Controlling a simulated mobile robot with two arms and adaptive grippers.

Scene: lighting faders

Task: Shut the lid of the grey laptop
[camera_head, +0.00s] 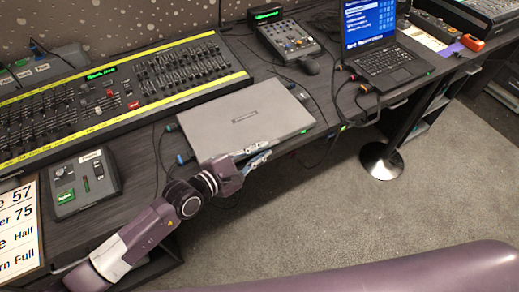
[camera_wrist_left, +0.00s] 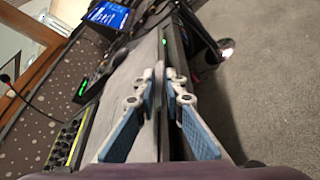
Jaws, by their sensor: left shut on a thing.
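The grey laptop (camera_head: 245,118) lies on the dark desk with the outer face of its lid upward. The lid looks flat over the base; I cannot tell whether a small gap remains. My left gripper (camera_head: 264,153) is at the laptop's front edge, its fingers shut on that edge. In the left wrist view the blue-padded fingers (camera_wrist_left: 161,85) come together at the edge of the grey laptop (camera_wrist_left: 143,68). The fingers hide part of that edge. My right gripper is not in view.
A long fader console (camera_head: 125,85) with yellow strips stands behind and left of the laptop. A small control box (camera_head: 84,183) is at the left. A black laptop (camera_head: 385,65) stands open at the right, near a small mixer (camera_head: 289,39). Cables run beside the grey laptop.

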